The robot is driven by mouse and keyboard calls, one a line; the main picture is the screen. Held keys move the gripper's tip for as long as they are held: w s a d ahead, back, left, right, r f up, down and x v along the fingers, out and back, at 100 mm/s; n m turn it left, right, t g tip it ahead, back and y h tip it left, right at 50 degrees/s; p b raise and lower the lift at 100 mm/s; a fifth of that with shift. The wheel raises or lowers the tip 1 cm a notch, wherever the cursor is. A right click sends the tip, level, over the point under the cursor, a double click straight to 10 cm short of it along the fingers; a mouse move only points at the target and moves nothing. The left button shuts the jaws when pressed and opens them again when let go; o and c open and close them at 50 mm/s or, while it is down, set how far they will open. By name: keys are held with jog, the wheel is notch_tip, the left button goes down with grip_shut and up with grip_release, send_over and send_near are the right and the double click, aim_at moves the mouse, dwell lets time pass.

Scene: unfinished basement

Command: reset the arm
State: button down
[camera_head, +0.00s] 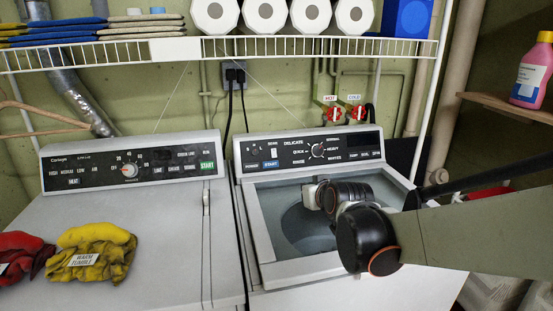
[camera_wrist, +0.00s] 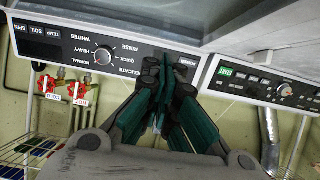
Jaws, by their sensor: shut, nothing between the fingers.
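My gripper (camera_wrist: 165,75) shows in the wrist view with its dark green fingers together and nothing between them. Its tips overlap the washer's control panel (camera_wrist: 75,50) near the power label; I cannot tell whether they touch it. In the head view my arm reaches in from the right, over the washer (camera_head: 275,272). Its pale end is above the washer's open tub, below the control panel (camera_head: 290,150), and the fingers cannot be made out there. The washer's dial (camera_head: 317,150) also shows in the wrist view (camera_wrist: 104,54).
A dryer (camera_head: 170,235) stands left of the washer, with yellow cloth (camera_head: 95,250) and red cloth (camera_head: 22,255) on top. A wire shelf (camera_head: 110,50) holds white rolls and folded cloths above. Red valves (camera_head: 333,114) are behind the washer. A pink bottle (camera_head: 533,72) stands at right.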

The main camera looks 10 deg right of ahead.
jog(key=shift+g, duration=0.9)
jog(key=s+a+f, duration=0.1)
jog(key=s, duration=0.5)
jog(key=s+a+f, duration=0.1)
jog(key=s, duration=0.5)
jog(key=s+a+f, duration=0.1)
jog(key=s+f, duration=0.1)
jog(key=s, duration=0.4)
jog(key=shift+s, duration=0.2)
jog(key=s+g, duration=0.3)
jog(key=s, duration=0.5)
jog(key=shift+s+a+r+g, duration=0.25)
jog(key=shift+a+r+g, duration=0.05)
